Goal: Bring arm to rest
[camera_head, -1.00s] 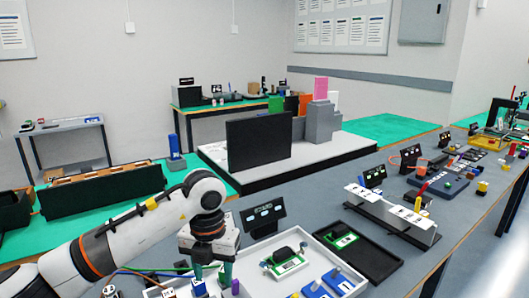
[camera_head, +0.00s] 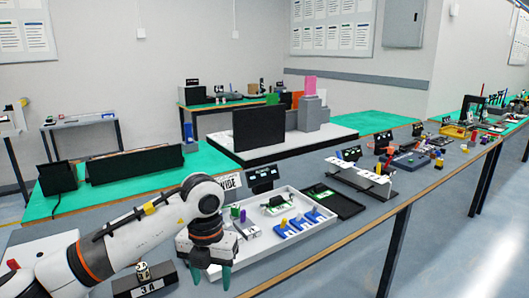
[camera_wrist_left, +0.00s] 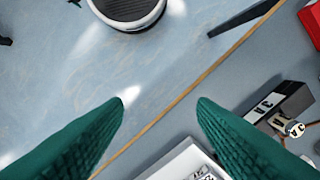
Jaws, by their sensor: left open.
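My left gripper (camera_head: 211,281) is open and empty, pointing down at the front left corner of the white tray (camera_head: 300,244). In the left wrist view its two green fingers (camera_wrist_left: 161,102) stand wide apart with nothing between them. Below them are the wooden table edge (camera_wrist_left: 213,68) and bare floor. A corner of the white tray (camera_wrist_left: 180,163) shows at the bottom, partly hidden by a finger. My left arm is bent and reaches in from the lower left in the head view. My right gripper is not in view.
A black labelled block (camera_head: 146,284) stands close to my left forearm. The white tray holds blue parts (camera_head: 297,228) and a green-and-white part (camera_head: 279,206). A black tray (camera_head: 335,203) lies behind it. The floor at the lower right is clear.

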